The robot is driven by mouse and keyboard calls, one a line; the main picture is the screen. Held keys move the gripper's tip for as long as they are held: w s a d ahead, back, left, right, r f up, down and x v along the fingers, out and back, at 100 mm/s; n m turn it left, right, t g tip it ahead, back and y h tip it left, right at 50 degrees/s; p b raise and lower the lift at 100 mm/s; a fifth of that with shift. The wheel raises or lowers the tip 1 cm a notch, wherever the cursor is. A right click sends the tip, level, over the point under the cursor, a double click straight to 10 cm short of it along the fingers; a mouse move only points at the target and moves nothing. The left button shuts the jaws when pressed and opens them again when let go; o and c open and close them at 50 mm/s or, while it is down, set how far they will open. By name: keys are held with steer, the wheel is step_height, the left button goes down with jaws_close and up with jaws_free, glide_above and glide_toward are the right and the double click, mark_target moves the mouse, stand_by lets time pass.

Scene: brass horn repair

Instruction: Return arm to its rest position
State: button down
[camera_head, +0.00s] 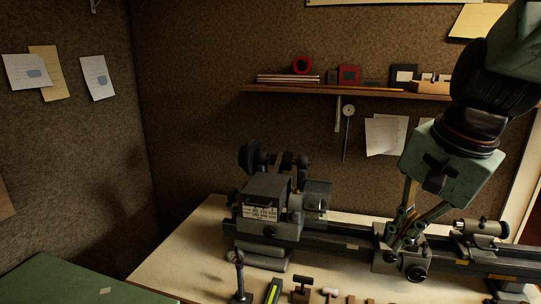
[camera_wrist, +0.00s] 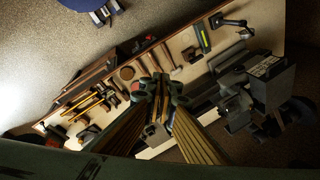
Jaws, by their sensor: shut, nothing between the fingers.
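My gripper (camera_head: 401,230) hangs from my green arm at the right of the head view, pointing down. Its fingers converge to a shut tip, with nothing held. In the head view the tip appears in front of the lathe (camera_head: 345,236), over its carriage; I cannot tell whether they touch. In the wrist view my gripper (camera_wrist: 158,95) shows its long fingers meeting above the bench, with nothing between them. The fingertips hide part of the bench there.
The pale bench (camera_head: 190,262) carries the lathe headstock (camera_head: 265,205) and tailstock (camera_head: 480,229). Several small tools, including a yellow-green level (camera_head: 273,292), lie along its front. A wall shelf (camera_head: 335,90) is behind. A green surface (camera_head: 70,285) is at front left.

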steer(key=s+a+f+n+b, duration=0.1)
steer(key=s+n+b, duration=0.1)
steer(key=s, duration=0.5)
steer(key=s+a+f+n+b, duration=0.2)
steer(key=s+n+b, duration=0.1)
steer(key=s+n, duration=0.2)
steer(key=s+a+f+n+h+b, duration=0.1)
steer(key=s+a+f+n+b, duration=0.1)
steer(key=s, duration=0.6)
steer(key=shift+s+f+n+t, duration=0.15)
steer(key=shift+s+n+t, duration=0.25)
steer(key=shift+n, duration=0.4)
